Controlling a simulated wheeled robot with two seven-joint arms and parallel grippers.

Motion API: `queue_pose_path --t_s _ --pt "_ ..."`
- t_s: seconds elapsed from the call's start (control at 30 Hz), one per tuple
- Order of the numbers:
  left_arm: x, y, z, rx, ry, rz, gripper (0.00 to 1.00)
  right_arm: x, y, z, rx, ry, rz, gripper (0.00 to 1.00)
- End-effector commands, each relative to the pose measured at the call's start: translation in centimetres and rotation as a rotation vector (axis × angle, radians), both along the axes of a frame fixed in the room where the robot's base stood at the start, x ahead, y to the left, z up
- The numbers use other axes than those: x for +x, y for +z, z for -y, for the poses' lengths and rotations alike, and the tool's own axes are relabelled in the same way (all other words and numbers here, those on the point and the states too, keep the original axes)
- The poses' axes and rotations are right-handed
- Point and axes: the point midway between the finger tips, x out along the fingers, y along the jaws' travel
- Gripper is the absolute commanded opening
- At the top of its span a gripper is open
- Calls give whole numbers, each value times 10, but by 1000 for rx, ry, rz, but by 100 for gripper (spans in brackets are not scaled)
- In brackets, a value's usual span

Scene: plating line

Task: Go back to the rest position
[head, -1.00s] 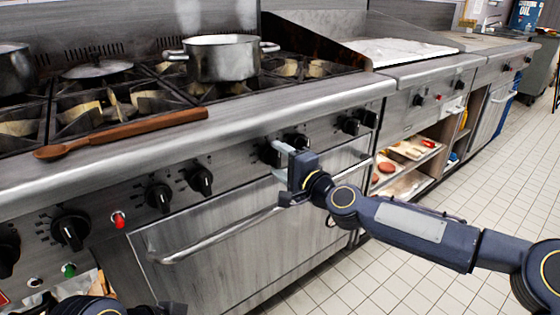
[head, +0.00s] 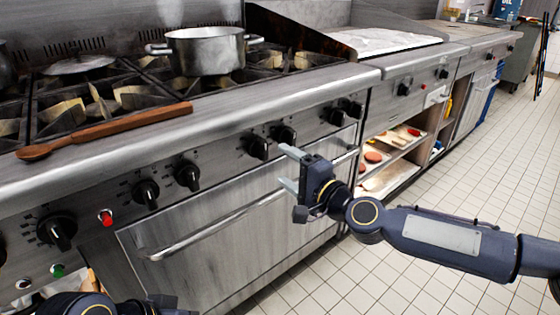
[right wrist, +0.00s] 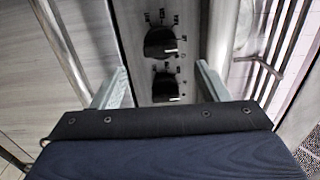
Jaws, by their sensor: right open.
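My right gripper (head: 289,168) is open and empty in front of the stove's front panel. Its two pale fingers stand apart, near the black knobs and above the oven door handle. In the right wrist view the fingers (right wrist: 160,88) are spread, with two black knobs (right wrist: 165,42) beyond them and nothing between them. Part of my left arm (head: 85,304) shows at the bottom left of the head view. The fingers of my left gripper are not clear there, so I cannot tell its state.
A steel pot (head: 205,50) stands on the stove (head: 200,120). A wooden spoon (head: 110,130) lies near the front edge. The oven door handle (head: 215,233) juts out. Shelves (head: 395,160) with food are at right. The tiled floor (head: 470,180) at right is open.

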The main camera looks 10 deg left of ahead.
Motion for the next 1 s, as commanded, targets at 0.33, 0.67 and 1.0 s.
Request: queue_pose_path --t_s 0.33,0.67,1.0 --pt "0 0 0 0 0 0 38 -3 -1 1 -18 5 9 68" --pt "0 0 0 0 0 0 38 -69 -59 67 -643 108 152 68" --pt "0 0 0 0 0 0 38 -178 -99 242 -1174 96 20 68"
